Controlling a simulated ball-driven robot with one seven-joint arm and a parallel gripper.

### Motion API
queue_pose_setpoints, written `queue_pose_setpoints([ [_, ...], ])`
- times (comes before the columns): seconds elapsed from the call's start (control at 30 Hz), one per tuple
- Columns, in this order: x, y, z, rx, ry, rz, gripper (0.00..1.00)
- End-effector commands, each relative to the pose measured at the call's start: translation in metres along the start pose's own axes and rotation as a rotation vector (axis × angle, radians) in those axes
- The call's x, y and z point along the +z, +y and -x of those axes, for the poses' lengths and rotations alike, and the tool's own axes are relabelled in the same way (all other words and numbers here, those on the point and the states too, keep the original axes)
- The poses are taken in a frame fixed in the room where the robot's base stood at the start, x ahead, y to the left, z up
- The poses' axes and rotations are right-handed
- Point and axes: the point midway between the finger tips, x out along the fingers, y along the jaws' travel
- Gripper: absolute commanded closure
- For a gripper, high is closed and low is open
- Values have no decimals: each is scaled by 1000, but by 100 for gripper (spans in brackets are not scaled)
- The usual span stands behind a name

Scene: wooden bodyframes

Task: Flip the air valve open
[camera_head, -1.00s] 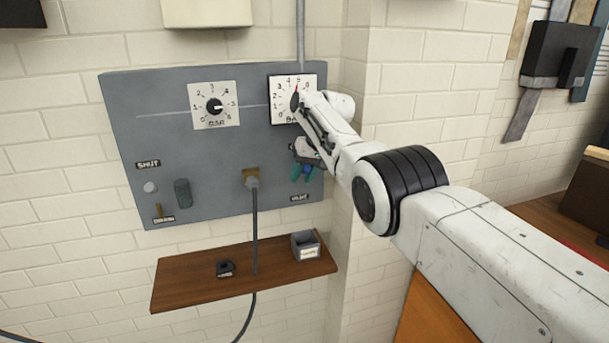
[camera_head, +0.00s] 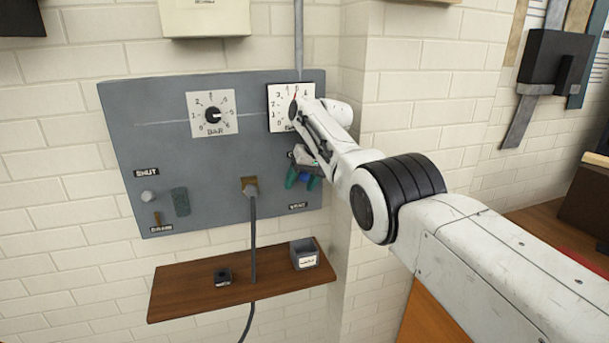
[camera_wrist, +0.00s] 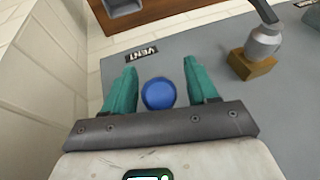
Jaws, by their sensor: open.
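The grey panel (camera_head: 150,120) on the brick wall carries two gauges and several fittings. A blue round knob (camera_wrist: 158,93) shows in the wrist view between the two teal fingers of my gripper (camera_wrist: 161,84). The fingers are open, one on each side of the knob, with gaps visible. My gripper (camera_head: 303,178) also shows in the head view at the panel's right side, above the VENT label (camera_head: 298,206). Much of the knob is hidden there. No part is labelled as the air valve, so I cannot tell which fitting it is.
A brass block with a grey fitting and hose (camera_head: 250,188) is left of my gripper. The left gauge (camera_head: 212,114) and right gauge (camera_head: 283,108) are above. A wooden shelf (camera_head: 190,295) holds a grey box (camera_head: 305,253). A wall corner stands close on the right.

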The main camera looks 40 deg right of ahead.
Motion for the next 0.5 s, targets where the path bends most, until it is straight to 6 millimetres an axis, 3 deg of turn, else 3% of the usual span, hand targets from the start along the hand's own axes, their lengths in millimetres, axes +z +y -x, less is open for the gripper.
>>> queue_pose_setpoints([
  [0.37,0,-1,26,-4,2,-2,42],
  [0.5,0,1,51,-1,5,-2,42],
])
